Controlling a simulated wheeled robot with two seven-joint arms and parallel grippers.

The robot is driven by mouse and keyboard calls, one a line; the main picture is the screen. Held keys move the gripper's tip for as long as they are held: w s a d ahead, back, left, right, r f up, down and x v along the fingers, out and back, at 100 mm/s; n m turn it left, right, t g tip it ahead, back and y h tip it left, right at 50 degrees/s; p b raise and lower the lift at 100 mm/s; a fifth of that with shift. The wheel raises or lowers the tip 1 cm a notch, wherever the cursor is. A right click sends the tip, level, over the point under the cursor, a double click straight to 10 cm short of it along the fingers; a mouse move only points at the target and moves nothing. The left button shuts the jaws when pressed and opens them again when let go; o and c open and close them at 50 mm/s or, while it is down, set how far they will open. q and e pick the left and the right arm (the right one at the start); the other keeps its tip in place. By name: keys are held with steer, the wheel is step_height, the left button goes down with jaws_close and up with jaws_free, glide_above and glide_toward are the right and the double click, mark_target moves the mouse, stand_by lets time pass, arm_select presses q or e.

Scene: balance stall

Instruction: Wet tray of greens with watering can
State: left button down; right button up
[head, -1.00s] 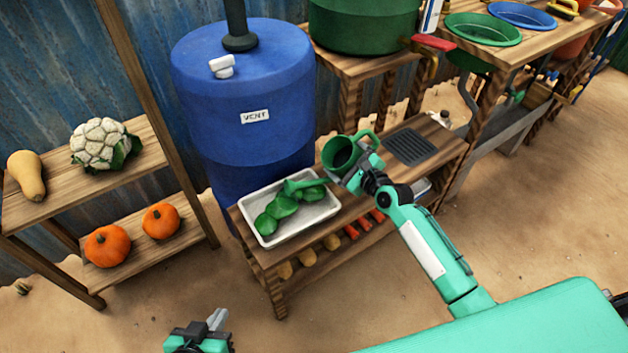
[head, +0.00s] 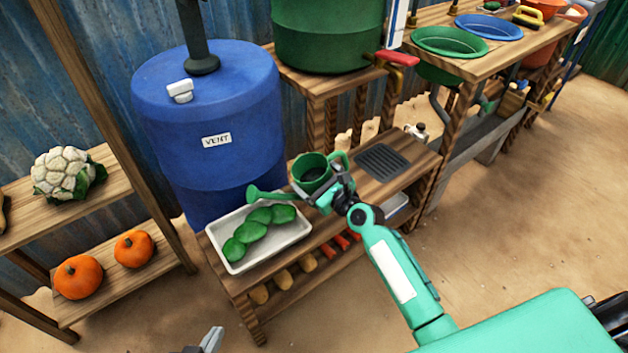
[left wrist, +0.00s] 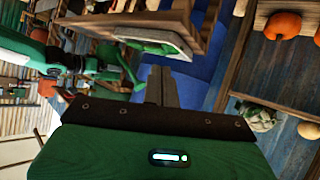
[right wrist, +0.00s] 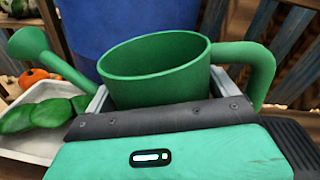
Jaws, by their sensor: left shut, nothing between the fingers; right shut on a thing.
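The green watering can (head: 313,170) is held by my right gripper (head: 326,191), which is shut on its body. In the right wrist view the can (right wrist: 150,75) is nearly upright, its spout to the left and handle to the right. The can is above the bench, and its spout end is over the back edge of the white tray (head: 232,262). Dark green leafy greens (head: 258,230) lie in the tray in a row. They also show in the left wrist view (left wrist: 155,47). My left gripper (head: 212,338) is shut and empty, low in front of the bench.
A blue barrel (head: 205,125) marked VENT stands behind the tray. A dark slatted mat (head: 383,161) lies on the bench right of the can. A shelf with a cauliflower (head: 66,172) and pumpkins (head: 133,248) is on the left. A green tank (head: 325,35) stands behind.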

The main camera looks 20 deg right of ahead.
mark_target(309, 168)
steer(key=shift+r, duration=0.1)
steer(key=shift+a+r+m+p, duration=0.1)
steer(key=shift+r+m+p, duration=0.2)
steer(key=shift+r+m, duration=0.15)
steer(key=shift+a+r+m+y+p, duration=0.3)
steer(key=shift+r+m+p, duration=0.15)
steer(key=shift+r+p, duration=0.15)
arm_select(q)
steer(key=shift+s+a+g+y+p, duration=0.15)
steer(key=shift+s+a+g+y, duration=0.2)
steer(key=shift+a+g, duration=0.25)
steer(key=shift+s+a+g+y+p, duration=0.1)
steer(key=shift+s+a+g+y, duration=0.2)
steer(key=shift+a, duration=0.5)
steer(key=shift+s+a+g+y+p, duration=0.2)
steer(key=shift+a+g+y, duration=0.15)
steer(key=shift+a+g, duration=0.3)
arm_select(e)
steer(key=shift+s+a+r+m+t, duration=0.1)
steer(key=shift+a+r+m+t, duration=0.15)
steer(key=shift+r+m, duration=0.3)
arm_select(q)
steer(key=shift+a, duration=0.1)
